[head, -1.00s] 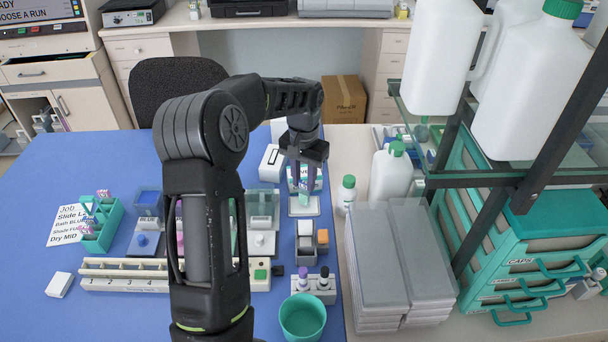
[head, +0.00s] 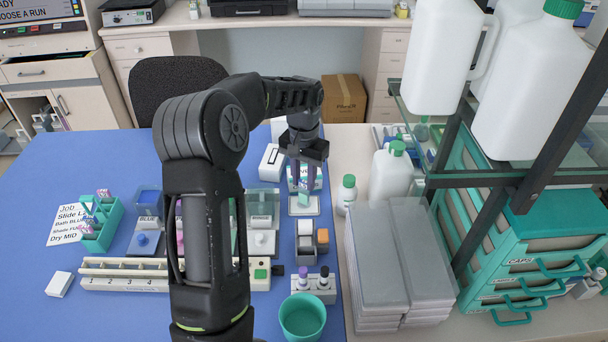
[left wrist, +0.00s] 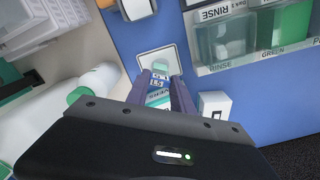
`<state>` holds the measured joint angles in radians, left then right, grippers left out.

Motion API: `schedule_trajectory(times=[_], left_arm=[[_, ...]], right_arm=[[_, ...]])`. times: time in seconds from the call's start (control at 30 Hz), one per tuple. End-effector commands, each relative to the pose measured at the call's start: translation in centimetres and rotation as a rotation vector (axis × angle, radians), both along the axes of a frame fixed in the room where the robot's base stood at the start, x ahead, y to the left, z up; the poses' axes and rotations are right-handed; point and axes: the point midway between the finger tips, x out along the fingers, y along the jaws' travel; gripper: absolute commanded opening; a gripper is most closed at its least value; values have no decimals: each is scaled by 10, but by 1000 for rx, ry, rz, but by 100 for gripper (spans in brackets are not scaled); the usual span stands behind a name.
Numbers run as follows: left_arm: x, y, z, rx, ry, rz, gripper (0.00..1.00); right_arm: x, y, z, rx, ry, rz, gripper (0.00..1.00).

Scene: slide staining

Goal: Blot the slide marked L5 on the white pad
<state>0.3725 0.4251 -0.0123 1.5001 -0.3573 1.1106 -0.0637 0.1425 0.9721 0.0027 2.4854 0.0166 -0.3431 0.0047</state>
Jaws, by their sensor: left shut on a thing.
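My left gripper (head: 304,170) is shut on a slide (left wrist: 159,81) above the white pad (head: 303,210). The slide's marked end is between the fingertips in the left wrist view; its small marking looks like L5. The other end points down at the pad, and I cannot tell whether it touches. The pad also shows in the left wrist view (left wrist: 150,62), just beyond the fingertips. A white and teal box stands close behind the gripper, partly hidden by it. My right gripper is not in view.
A teal slide rack (head: 103,232), a numbered drying rack (head: 125,284) and a teal cup (head: 302,318) are nearer.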

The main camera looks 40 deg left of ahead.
Motion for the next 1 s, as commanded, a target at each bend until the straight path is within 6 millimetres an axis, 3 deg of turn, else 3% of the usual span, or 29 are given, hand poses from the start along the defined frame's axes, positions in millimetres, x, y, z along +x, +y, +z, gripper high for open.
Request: schedule_trajectory(times=[0.03,0.53,1.0], left_arm=[[0,0,-4,0,-2,0,0],[1,1,40,2,-5,0,0],[1,0,43,2,-4,0,0]], right_arm=[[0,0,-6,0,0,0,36],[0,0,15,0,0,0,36],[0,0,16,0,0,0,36]])
